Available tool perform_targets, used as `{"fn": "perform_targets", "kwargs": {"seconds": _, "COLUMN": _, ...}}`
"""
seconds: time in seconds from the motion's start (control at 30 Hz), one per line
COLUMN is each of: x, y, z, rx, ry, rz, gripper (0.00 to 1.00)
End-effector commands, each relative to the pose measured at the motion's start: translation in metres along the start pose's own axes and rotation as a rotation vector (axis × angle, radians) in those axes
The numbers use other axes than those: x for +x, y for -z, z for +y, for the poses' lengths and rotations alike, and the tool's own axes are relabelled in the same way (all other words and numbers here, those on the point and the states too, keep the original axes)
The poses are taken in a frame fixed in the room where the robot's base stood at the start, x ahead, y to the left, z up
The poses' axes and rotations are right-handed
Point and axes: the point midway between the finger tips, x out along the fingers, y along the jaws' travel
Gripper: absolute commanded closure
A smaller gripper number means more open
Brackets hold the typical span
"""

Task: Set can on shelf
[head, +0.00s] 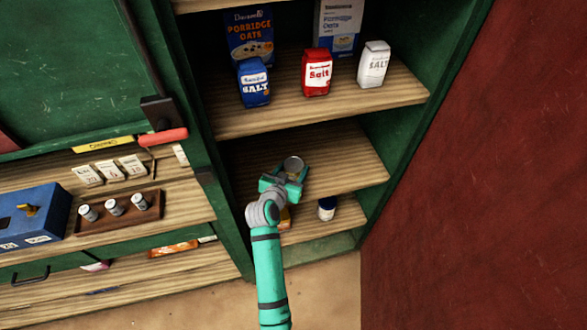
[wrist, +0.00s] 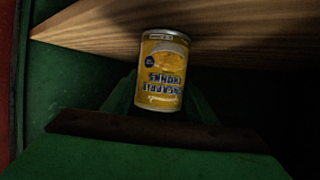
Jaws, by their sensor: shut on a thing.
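My gripper (head: 284,180) is shut on a can (head: 293,164). In the head view the can's round metal top shows at the jaws, in front of the bare middle shelf (head: 345,165). In the wrist view the can (wrist: 163,75) has a yellow label with blue upside-down lettering that seems to read pineapple chunks. Green fingers flank its lower part. A wooden shelf board (wrist: 250,40) lies behind the can there. I cannot tell whether the can touches the shelf; its base is hidden in the head view.
The upper shelf holds a blue salt pack (head: 253,84), a red salt pack (head: 316,73), a white salt pack (head: 373,65) and oat boxes (head: 249,37). Green uprights bound the case; a red wall (head: 470,190) is right.

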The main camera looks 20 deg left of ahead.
Motion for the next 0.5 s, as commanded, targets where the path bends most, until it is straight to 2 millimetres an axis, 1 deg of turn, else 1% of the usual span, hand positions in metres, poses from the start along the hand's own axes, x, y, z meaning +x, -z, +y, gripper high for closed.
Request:
{"fn": "perform_targets", "kwargs": {"seconds": 0.07, "x": 0.0017, "y": -0.0011, "z": 0.003, "rx": 0.002, "ry": -0.005, "rz": 0.001, "gripper": 0.85}}
{"fn": "perform_targets", "kwargs": {"seconds": 0.1, "x": 0.0021, "y": -0.0022, "z": 0.0038, "rx": 0.002, "ry": -0.006, "rz": -0.001, "gripper": 0.43}}
{"fn": "perform_targets", "kwargs": {"seconds": 0.17, "x": 0.0022, "y": -0.0019, "z": 0.0045, "rx": 0.002, "ry": -0.007, "rz": -0.001, "gripper": 0.29}}
{"fn": "perform_targets", "kwargs": {"seconds": 0.5, "x": 0.0015, "y": 0.0004, "z": 0.0046, "rx": 0.003, "ry": -0.007, "rz": 0.0, "gripper": 0.29}}
